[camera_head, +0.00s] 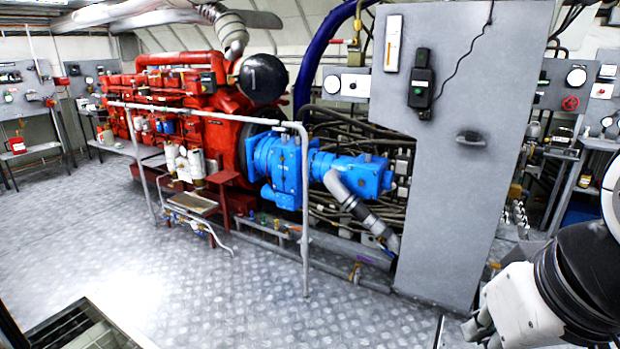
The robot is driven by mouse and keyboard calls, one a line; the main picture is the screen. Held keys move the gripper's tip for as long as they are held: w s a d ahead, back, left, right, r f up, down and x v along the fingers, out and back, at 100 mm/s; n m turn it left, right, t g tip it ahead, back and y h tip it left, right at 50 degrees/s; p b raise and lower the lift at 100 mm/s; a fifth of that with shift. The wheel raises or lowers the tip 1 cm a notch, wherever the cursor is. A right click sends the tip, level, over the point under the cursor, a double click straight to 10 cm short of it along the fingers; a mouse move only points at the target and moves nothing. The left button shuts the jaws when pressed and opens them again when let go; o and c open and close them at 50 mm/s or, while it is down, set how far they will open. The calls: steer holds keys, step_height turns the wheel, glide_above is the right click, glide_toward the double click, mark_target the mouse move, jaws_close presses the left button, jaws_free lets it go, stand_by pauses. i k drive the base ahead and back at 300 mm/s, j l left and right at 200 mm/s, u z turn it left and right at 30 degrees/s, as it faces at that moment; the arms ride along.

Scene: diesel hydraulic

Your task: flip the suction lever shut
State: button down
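A blue pump (285,168) sits in the middle of the view, on the end of the red engine. A grey pipe (358,208) with a dark band runs from it down to the right. My gripper (478,328) is at the lower right, well apart from the pump and pipe. Its fingers are small and partly cut off by the bottom edge, and I see nothing held.
A grey railing (304,220) stands before the engine (205,130) and pump. A tall grey cabinet (455,200) stands between the pump and the right side. The patterned metal floor (215,285) is open at front left, with a grated pit (70,330) at the corner.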

mark_target(389, 253)
steer(key=i+l+u, duration=0.15)
steer(key=i+l, duration=2.1)
